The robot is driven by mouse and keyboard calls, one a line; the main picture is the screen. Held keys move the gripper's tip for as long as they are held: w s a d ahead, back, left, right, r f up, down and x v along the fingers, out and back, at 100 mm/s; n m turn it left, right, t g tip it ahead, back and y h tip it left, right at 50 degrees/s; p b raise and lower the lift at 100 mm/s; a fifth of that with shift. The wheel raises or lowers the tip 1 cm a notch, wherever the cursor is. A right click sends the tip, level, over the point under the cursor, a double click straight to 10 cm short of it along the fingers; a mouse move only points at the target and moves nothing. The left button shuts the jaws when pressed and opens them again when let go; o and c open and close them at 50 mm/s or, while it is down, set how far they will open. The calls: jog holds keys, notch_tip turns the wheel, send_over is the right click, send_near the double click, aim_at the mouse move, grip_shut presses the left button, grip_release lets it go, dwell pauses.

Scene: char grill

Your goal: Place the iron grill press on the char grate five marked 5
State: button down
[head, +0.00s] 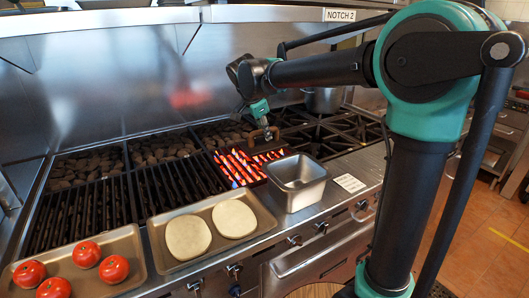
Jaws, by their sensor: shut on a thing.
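The iron grill press (266,146) is small in the head view, with a brownish handle and a dark plate. My gripper (264,125) points down and is shut on its handle. The press is at the back right edge of the glowing red grate (232,168); I cannot tell whether it touches the surface below. Dark char grates (85,207) lie to the left, with lumpy dark sections behind them. No number 5 mark is readable on any grate. The gripper's fingertips are too small to see clearly.
A steel container (297,183) stands just in front of the glowing grate. A tray (160,240) holds two pale dough rounds; another tray (132,270) holds several tomatoes. A pot (323,100) stands on the burners (335,135) at the back right. The dark left grates are bare.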

aim_at(265, 151)
jog(key=shift+f, duration=3.95)
jog(key=c, duration=1.4)
grip_release()
jog(key=shift+f, duration=0.1)
jog(key=shift+c, duration=0.2)
jog(key=v, duration=1.2)
jog(key=shift+s, duration=0.15)
